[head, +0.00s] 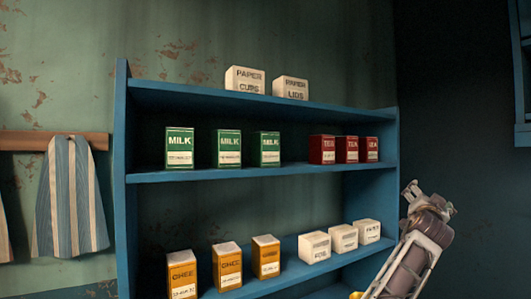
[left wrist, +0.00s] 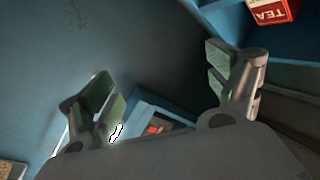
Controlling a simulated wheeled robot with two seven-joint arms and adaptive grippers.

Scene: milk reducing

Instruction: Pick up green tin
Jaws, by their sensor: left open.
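Several tins stand on the middle shelf. The green ones are labelled MILK: the left green tin (head: 180,147), the middle green tin (head: 229,148) and the right green tin (head: 268,149), upright and apart from each other. My left gripper (head: 428,197) is at the right of the head view, beside the shelf unit's right side and well away from the green tins. In the left wrist view its two fingers (left wrist: 165,92) are spread wide with nothing between them. No green tin shows in that view. My right gripper is out of view.
The blue shelf unit (head: 120,160) has upright sides. Red TEA tins (head: 346,149) stand right of the green ones; one red tin (left wrist: 272,10) shows upside down in the wrist view. White boxes (head: 245,79) are on top; orange GHEE tins (head: 227,266) and pale boxes (head: 343,238) are below.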

